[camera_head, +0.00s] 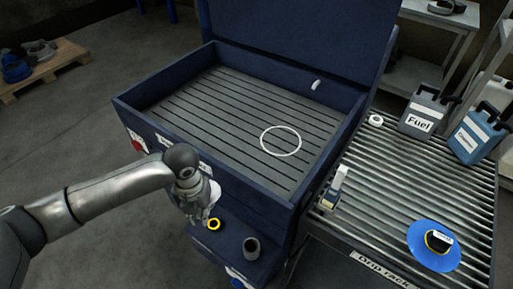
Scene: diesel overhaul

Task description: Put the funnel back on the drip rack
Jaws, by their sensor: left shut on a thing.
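My left gripper (202,212) is low in front of the blue wash cabinet, fingers pointing down. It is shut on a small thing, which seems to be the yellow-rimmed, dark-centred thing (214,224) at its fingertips. I cannot tell whether this is part of a funnel. The drip rack (395,190) is the ribbed metal table on the right, with its label on the front edge. A wide blue disc (427,258) with a black and yellow piece and white label in its middle sits on its front right. My right gripper is not in view.
The cabinet's open basin (215,100) holds a white ring (281,140). A dark cup (251,248) stands on the low shelf. The rack also holds a grey fuel can (419,118), a blue can (470,143), a white roll (376,120) and a small bottle (333,187). The rack's middle is clear.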

